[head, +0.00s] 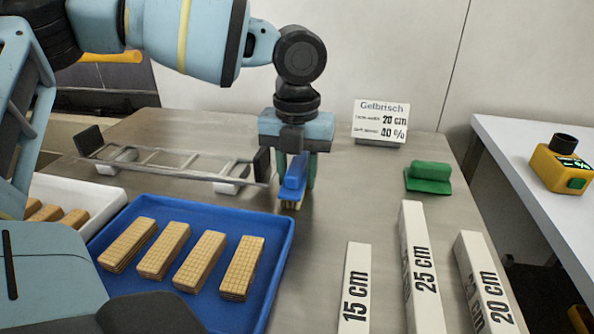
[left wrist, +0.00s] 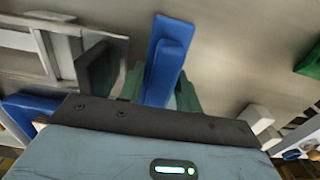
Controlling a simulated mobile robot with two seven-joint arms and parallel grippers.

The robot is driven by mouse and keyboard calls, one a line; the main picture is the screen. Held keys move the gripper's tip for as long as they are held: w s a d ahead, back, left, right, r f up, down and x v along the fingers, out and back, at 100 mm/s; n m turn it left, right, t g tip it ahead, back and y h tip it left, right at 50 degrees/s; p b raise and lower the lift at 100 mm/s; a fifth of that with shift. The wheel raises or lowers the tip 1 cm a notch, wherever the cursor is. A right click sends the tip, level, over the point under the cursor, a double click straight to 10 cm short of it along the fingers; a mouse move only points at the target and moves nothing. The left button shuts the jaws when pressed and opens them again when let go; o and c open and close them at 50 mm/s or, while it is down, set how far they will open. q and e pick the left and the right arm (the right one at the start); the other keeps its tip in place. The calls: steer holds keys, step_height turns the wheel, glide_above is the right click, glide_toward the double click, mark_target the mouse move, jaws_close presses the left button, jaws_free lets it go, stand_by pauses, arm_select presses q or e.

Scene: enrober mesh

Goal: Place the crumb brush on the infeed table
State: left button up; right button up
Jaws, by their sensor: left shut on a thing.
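The crumb brush, blue with tan bristles at its lower end, is in my left gripper (head: 296,178). The brush (head: 293,177) hangs over the grey metal table (head: 335,205), right of the blue tray. Whether its bristles touch the table I cannot tell. In the left wrist view the blue brush (left wrist: 163,62) sits between the green fingers of my left gripper (left wrist: 161,92), which are shut on it. Which surface is the infeed table is not labelled; the grey metal table lies below the brush. My right gripper is not in view.
A blue tray (head: 285,262) holds several wafers. A metal frame (head: 165,165) lies behind it. A green block-like tool (head: 429,177), a sign (head: 380,120) and three length-marked white bars (head: 420,265) stand to the right. A white side table (head: 540,190) carries a yellow device (head: 563,168).

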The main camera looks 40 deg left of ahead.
mark_target(297, 162)
arm_select(q)
steer(key=o, duration=0.7)
steer(key=shift+f, duration=0.1)
steer(key=shift+o, duration=0.2)
step_height(297, 162, up, 11)
steer(key=shift+f+p, duration=0.15)
steer(key=shift+p, duration=1.1)
steer(key=shift+r, duration=0.8)
